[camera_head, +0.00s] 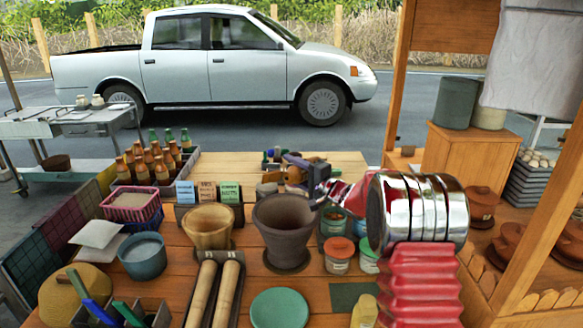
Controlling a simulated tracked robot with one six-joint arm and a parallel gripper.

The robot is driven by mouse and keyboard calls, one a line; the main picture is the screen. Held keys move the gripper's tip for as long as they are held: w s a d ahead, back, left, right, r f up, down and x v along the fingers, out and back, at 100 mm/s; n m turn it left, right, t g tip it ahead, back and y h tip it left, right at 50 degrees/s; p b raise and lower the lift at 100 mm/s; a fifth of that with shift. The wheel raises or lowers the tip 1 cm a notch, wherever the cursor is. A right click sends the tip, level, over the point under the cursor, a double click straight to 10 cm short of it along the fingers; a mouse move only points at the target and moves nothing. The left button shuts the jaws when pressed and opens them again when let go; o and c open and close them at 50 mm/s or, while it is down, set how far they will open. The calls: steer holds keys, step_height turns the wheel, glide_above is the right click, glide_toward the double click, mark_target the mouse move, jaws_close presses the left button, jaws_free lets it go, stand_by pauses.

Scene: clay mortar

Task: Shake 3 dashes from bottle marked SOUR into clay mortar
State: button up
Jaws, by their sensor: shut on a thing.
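The clay mortar (285,227) is a dark brown, wide-mouthed pot standing upright on the wooden table, near the middle of the view. My gripper (307,172) is above and behind the mortar's rim, at the end of my arm coming in from the right. It is shut on a small brown bottle-like thing (293,175), which is partly hidden by the jaws. It seems tilted, but I cannot read any marking on it. I cannot make out the word SOUR anywhere. The inside of the mortar is mostly dark.
A lighter clay pot (209,228) stands left of the mortar. Wooden rollers (214,290) lie in a tray in front. Lidded jars (339,255) stand close on the right. A green disc (279,308) lies in front. Label cards (207,192) and brown bottles (145,165) are behind left.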

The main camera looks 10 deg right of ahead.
steer(key=shift+s+a+r+m, duration=0.2)
steer(key=shift+a+r+m, duration=0.15)
steer(key=shift+m, duration=0.8)
steer(key=shift+s+a+r+m, duration=0.2)
steer(key=shift+a+r+m, duration=0.1)
steer(key=shift+m, duration=0.8)
steer(key=shift+s+a+r+m, duration=0.2)
steer(key=shift+a+r+m, duration=0.15)
steer(key=shift+m, duration=0.8)
steer(key=shift+d+f, duration=0.1)
steer(key=n, duration=0.3)
steer(key=d+n, duration=0.1)
steer(key=n, duration=0.3)
steer(key=w+n, duration=0.1)
steer(key=n, duration=0.3)
steer(key=shift+d+r, duration=0.2)
steer(key=shift+d, duration=0.05)
steer(key=shift+f, duration=0.1)
